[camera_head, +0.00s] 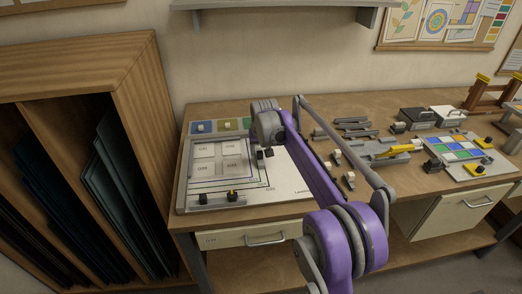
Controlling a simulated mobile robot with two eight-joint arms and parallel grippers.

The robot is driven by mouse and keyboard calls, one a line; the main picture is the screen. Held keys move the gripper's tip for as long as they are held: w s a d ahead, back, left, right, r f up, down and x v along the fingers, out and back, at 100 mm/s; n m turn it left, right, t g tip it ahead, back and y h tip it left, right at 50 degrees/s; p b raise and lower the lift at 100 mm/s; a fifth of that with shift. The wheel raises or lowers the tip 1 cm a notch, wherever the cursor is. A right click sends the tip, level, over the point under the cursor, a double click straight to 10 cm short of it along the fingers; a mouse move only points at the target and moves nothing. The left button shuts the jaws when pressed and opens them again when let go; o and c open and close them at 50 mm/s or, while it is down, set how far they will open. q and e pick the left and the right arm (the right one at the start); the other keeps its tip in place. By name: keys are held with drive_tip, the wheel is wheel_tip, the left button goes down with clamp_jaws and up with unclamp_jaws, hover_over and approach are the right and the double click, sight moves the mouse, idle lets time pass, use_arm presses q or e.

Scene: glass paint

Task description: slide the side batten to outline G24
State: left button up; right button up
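A grey-framed board (181,190) lies at the left end of the workbench. It holds a pale sheet with several labelled outlines (203,151); the labels are too small to read surely, so I cannot pick out G24. A grey bar with two dark knobs (232,196) runs along the board's front edge. Thin grey strips border the sheet; I cannot tell which is the side batten. My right gripper (265,153) is over the right part of the board, its dark fingertips close together. Whether it touches anything is unclear. My purple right arm hides part of the sheet's right side. My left gripper is not in view.
Grey bars (352,124), a yellow-handled tool (400,148) and a coloured-tile panel (456,147) are to the right. A wooden rack (135,75) stands left of the bench; a shelf (290,3) hangs above.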

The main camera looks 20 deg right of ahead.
drive_tip(key=shift+r, duration=0.1)
drive_tip(key=v, duration=1)
drive_tip(key=shift+s+r, duration=0.2)
drive_tip(key=shift+r, duration=0.1)
drive_tip(key=s+a+f+n+p, duration=0.1)
drive_tip(key=s+a, duration=0.2)
drive_tip(key=s, duration=0.5)
drive_tip(key=s+a+f, duration=0.2)
drive_tip(key=s+a, duration=0.1)
drive_tip(key=s, duration=0.6)
drive_tip(key=shift+n+t+y, duration=0.5)
drive_tip(key=shift+n+y, duration=0.1)
drive_tip(key=shift+n, duration=0.3)
drive_tip(key=s+a+f, duration=0.1)
drive_tip(key=s+f, duration=0.3)
drive_tip(key=s, duration=0.2)
drive_tip(key=s+a+f, duration=0.1)
drive_tip(key=s+f, duration=0.3)
drive_tip(key=s, duration=0.3)
drive_tip(key=s+a+f, duration=0.1)
drive_tip(key=s+f, duration=0.3)
drive_tip(key=s, duration=0.2)
drive_tip(key=shift+s+a+f, duration=0.1)
drive_tip(key=shift+s+f, duration=0.2)
